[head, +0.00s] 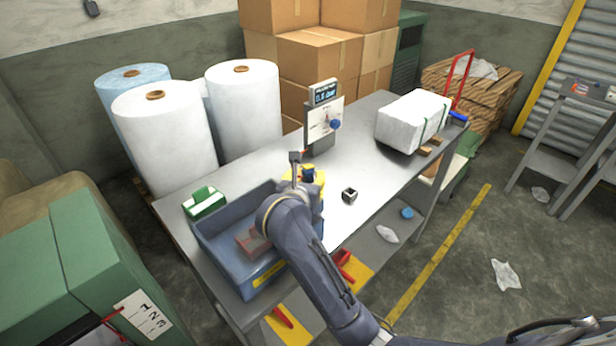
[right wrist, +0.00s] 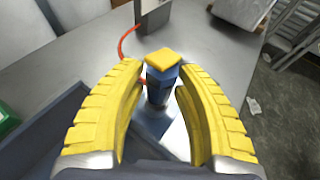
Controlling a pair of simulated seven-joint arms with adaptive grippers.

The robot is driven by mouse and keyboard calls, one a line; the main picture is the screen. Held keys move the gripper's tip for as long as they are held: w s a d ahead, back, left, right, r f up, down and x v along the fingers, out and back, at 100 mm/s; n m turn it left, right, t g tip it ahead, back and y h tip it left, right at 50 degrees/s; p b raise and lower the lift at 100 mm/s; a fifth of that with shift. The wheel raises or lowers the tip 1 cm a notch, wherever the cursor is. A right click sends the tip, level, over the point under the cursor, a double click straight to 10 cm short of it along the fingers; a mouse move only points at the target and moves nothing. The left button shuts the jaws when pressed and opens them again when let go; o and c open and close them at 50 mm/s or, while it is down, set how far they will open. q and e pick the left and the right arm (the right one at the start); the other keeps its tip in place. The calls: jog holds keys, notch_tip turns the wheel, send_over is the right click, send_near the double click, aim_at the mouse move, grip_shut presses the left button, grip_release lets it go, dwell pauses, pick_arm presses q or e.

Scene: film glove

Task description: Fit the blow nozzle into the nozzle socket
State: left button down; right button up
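The blow nozzle (right wrist: 160,82) is a dark blue upright piece with a yellow cap, and a red hose runs up to it. In the head view its top (head: 308,175) shows at my right gripper (head: 313,184). In the right wrist view the yellow ribbed fingers of my right gripper (right wrist: 160,75) stand on both sides of the nozzle, with a gap visible at the left finger. The nozzle's lower part is partly hidden. A small dark box with an open top (head: 349,195), which looks like the nozzle socket, sits on the metal table to the right. My left gripper is not in view.
A blue-grey bin (head: 215,246) stands left of my right gripper, with a green-and-white block (head: 204,203) behind it. A gauge panel (head: 323,124) stands at the table's back. A white wrapped bundle (head: 411,120) lies at the far right. The table (head: 375,182) is clear around the small box.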

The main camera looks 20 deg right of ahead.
jog(key=o, duration=0.4)
jog(key=shift+c, duration=0.2)
jog(key=shift+r, duration=0.1)
notch_tip(320, 180, up, 10)
jog(key=shift+f, duration=0.1)
dwell(0.3)
